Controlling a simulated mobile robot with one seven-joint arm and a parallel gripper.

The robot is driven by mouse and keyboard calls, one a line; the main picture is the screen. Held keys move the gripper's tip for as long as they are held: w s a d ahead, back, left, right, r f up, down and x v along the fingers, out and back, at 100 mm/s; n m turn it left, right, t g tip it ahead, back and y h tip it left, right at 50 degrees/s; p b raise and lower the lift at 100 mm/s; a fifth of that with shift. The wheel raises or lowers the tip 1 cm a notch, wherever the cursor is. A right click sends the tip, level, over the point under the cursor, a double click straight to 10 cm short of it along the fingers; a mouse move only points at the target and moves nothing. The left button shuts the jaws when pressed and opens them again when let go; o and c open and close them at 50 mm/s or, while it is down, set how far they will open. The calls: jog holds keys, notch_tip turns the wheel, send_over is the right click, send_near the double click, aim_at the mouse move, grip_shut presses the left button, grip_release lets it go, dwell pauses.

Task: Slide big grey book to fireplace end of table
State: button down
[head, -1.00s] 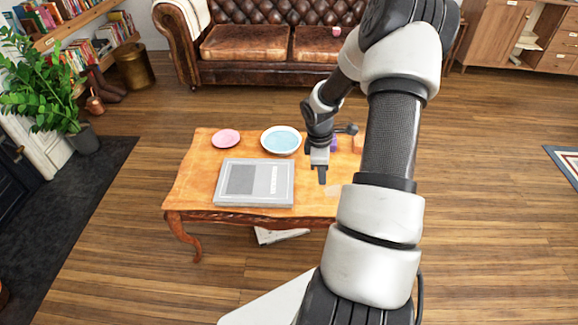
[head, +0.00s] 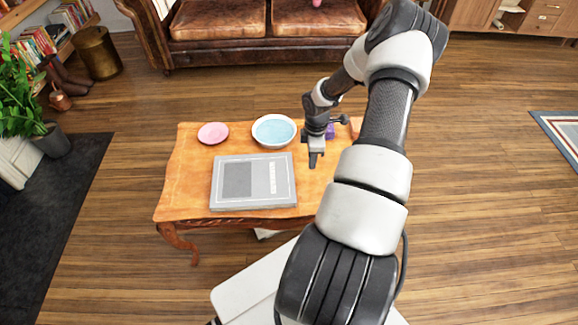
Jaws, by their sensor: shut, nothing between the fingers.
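The big grey book (head: 253,182) lies flat on the wooden table (head: 186,172), left of the middle, near the front edge. Its cover has a darker grey panel and pale lettering. My gripper (head: 313,163) points down over the table, a little to the right of the book and apart from it. It is shut and empty. My arm hides the right part of the table. The fireplace itself is not in view; a dark hearth-like slab (head: 62,215) lies on the floor at the left.
A pink plate (head: 213,133) and a white bowl with a blue inside (head: 274,130) stand behind the book. A purple object (head: 330,132) and an orange-brown block (head: 356,126) are near my gripper. The table's left end is clear. A leather sofa (head: 220,52) stands behind.

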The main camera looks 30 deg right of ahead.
aim_at(309, 184)
jog(key=f+b, duration=0.1)
jog(key=f, duration=0.2)
jog(key=f+b, duration=0.1)
jog(key=f, duration=0.3)
jog(key=f+b, duration=0.1)
jog(key=f, duration=0.2)
jog(key=shift+w+f, duration=0.3)
jog(key=shift+w+a+r, duration=0.15)
jog(key=shift+w+a, duration=0.25)
jog(key=shift+a, duration=0.2)
jog(key=shift+w+a+r, duration=0.15)
jog(key=shift+w+a, duration=0.25)
jog(key=shift+a, duration=0.15)
jog(key=shift+w+a, duration=0.35)
jog(key=shift+a, duration=0.2)
